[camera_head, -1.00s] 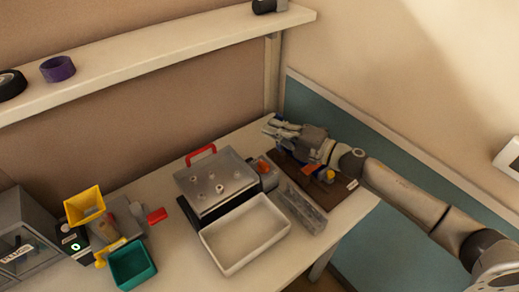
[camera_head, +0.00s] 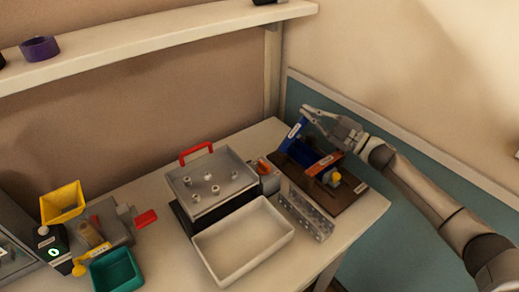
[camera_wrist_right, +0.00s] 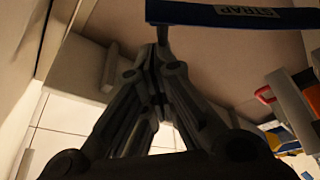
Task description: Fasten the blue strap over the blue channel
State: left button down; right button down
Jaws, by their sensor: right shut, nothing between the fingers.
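The blue strap (camera_head: 294,133) stands raised at the far left end of a brown board, with a pale label on it. In the right wrist view the strap (camera_wrist_right: 235,17) crosses the top, marked STRAP, overlapping the fingertips; I cannot tell whether they touch. The blue channel (camera_head: 303,153) lies on the board beside the strap's foot, partly hidden. My right gripper (camera_head: 305,114) is shut and empty, close by the strap's upper end. Its fingers (camera_wrist_right: 160,45) meet in the right wrist view. My left gripper is not in view.
The brown board (camera_head: 350,193) also bears an orange part (camera_head: 322,165) and a yellow knob (camera_head: 336,178). A wall is close behind the board.

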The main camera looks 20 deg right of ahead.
jog(key=shift+w+d+f+b, duration=0.2)
jog(key=shift+d+f+b, duration=0.25)
jog(key=shift+d, duration=0.05)
jog(key=shift+w+d+f+b, duration=0.2)
jog(key=shift+d+f+b, duration=0.2)
jog(key=shift+d, duration=0.1)
